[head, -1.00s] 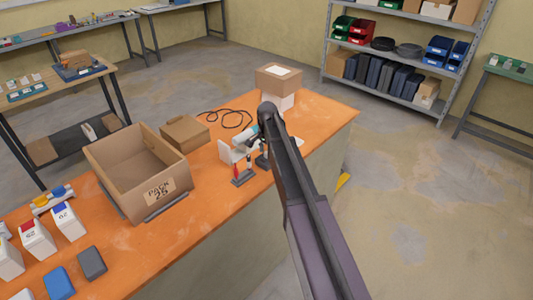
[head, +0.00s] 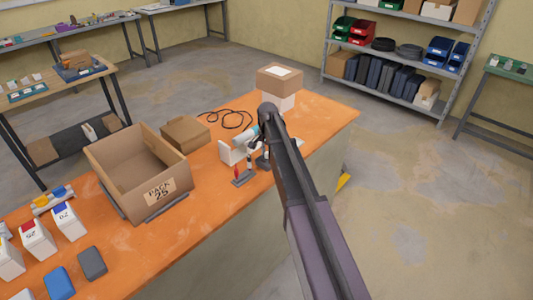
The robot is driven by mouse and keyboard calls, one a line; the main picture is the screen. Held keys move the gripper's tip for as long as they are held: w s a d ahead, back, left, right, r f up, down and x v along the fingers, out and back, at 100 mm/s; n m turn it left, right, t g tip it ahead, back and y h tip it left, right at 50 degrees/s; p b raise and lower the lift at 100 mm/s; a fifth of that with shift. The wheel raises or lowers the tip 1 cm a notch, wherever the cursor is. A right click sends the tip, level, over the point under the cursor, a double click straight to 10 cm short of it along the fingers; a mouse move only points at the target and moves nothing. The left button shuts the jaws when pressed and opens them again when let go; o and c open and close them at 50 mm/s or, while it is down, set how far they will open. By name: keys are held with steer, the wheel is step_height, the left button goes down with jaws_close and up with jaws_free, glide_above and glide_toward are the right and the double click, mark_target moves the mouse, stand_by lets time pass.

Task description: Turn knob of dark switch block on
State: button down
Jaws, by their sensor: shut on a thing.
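My gripper (head: 251,157) is at the end of my arm, over the right part of the orange table. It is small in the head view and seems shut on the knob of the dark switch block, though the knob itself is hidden. A small dark grey block (head: 243,179) with a red upright part (head: 237,173) stands just in front of the gripper. A white block (head: 228,153) stands close behind and to the left. My arm hides part of this spot, and the knob's angle cannot be told.
An open cardboard box (head: 113,187) stands left on the orange table (head: 200,225). A small closed carton (head: 185,132), a black cable (head: 232,119) and a carton on a white box (head: 280,80) are behind. White boxes (head: 38,240) and a blue block (head: 59,283) lie front left.

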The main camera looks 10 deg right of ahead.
steer(key=n, duration=0.4)
steer(key=shift+s, duration=0.1)
steer(key=n, duration=0.4)
steer(key=shift+n, duration=0.4)
steer(key=n, duration=0.3)
steer(key=shift+n, duration=2.3)
steer(key=shift+c, duration=2)
jaws_free()
steer(key=shift+r, duration=0.1)
